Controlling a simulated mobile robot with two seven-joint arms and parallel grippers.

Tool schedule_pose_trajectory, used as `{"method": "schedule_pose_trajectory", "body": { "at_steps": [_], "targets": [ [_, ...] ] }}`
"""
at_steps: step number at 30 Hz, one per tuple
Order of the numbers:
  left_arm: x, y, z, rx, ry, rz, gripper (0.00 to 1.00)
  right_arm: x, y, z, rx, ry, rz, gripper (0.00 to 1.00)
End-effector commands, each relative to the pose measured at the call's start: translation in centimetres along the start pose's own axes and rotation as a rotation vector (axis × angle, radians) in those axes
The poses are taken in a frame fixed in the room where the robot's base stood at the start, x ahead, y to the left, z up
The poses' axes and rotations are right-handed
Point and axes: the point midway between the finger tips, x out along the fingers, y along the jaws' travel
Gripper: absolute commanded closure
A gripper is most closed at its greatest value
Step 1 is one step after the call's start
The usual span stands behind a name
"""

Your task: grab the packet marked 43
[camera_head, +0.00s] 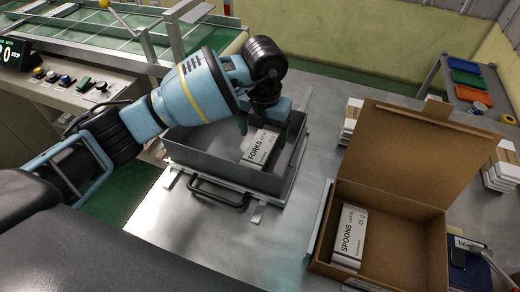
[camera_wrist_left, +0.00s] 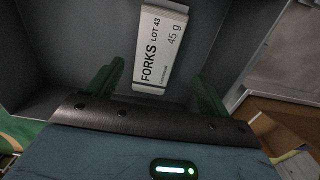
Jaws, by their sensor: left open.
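The packet marked 43 is a white packet printed "FORKS LOT 43" and "45 g" (camera_wrist_left: 160,45). It lies inside a grey metal tray (camera_head: 205,163); in the head view the packet (camera_head: 258,150) is near the tray's right side. My left gripper (camera_head: 268,124) is over the tray, its green fingers open. In the left wrist view the open fingers (camera_wrist_left: 159,75) stand to either side of the packet's near end, with nothing gripped. Whether they touch the packet cannot be told. The right gripper does not show.
An open cardboard box (camera_head: 394,254) to the right holds a white "SPOONS" packet (camera_head: 350,236). White stacks (camera_head: 501,168) stand behind it at the right. A control panel (camera_head: 68,88) is at the left. The metal table (camera_head: 210,235) is clear in front of the tray.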

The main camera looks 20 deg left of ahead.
Motion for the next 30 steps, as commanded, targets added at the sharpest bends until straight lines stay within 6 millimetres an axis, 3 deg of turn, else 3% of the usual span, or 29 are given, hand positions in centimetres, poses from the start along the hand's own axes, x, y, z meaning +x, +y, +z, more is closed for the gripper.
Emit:
{"method": "schedule_pose_trajectory", "body": {
  "at_steps": [7,17,24,30],
  "targets": [
    [0.8,0.2,0.0,0.0,0.0,0.0,0.2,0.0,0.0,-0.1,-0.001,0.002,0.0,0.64],
    [4.9,0.8,-0.2,0.0,0.0,-0.001,0.2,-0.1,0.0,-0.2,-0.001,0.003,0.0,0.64],
    [5.1,0.8,-0.1,0.001,-0.003,-0.001,0.2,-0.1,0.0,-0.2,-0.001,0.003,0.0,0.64],
    [5.1,0.8,-0.1,0.001,-0.003,-0.001,0.46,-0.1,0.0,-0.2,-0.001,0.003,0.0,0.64]
  ]
}}
